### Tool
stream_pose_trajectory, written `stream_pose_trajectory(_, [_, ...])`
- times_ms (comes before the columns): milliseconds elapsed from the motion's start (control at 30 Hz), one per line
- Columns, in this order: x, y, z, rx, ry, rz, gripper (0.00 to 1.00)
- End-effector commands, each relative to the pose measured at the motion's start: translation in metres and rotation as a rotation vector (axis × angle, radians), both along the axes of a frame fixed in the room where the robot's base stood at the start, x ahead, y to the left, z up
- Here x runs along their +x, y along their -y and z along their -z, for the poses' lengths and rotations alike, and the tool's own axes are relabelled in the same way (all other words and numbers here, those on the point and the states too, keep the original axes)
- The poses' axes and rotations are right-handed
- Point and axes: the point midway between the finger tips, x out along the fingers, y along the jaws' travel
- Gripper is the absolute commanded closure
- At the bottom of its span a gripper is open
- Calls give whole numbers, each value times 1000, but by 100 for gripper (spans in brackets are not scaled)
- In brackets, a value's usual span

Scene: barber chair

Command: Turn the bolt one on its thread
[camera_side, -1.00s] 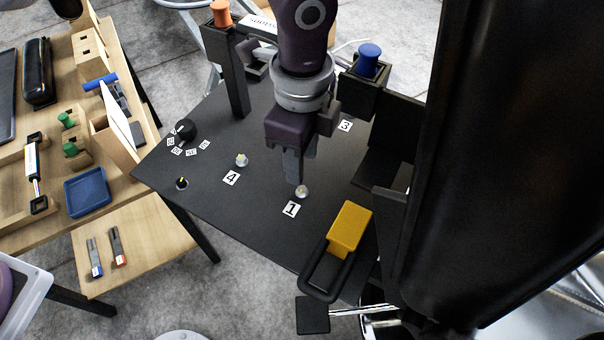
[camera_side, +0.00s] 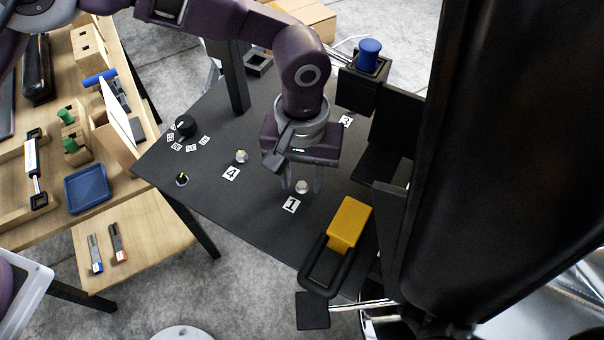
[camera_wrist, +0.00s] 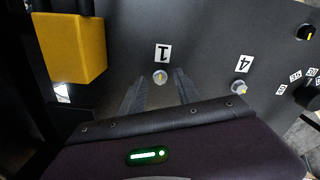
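Bolt one (camera_side: 302,187) is a small pale bolt head on the dark panel, just behind the label "1" (camera_side: 291,205). My gripper (camera_side: 301,183) points down over it, with a finger on either side. In the wrist view the two fingers of my gripper (camera_wrist: 159,80) are spread, and bolt one (camera_wrist: 160,76) shows between their tips with a gap to each. I cannot tell how far the tips are above the panel. The bolt's thread is hidden.
A second bolt (camera_side: 241,157) sits by the label "4" (camera_side: 231,174). A black knob (camera_side: 185,126) is at the panel's left. A yellow block (camera_side: 349,224) with a black loop lies right of bolt one. A large black chair part (camera_side: 490,150) fills the right side.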

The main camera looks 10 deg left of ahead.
Motion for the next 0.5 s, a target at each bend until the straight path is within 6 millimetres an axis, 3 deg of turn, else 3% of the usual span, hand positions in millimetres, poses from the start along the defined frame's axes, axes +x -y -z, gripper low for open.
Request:
stream_pose_trajectory(233, [0, 0, 1, 0, 0, 1, 63])
stream_pose_trajectory(400, [0, 0, 1, 0, 0, 1, 96])
stream_pose_trajectory(500, [0, 0, 1, 0, 1, 1, 100])
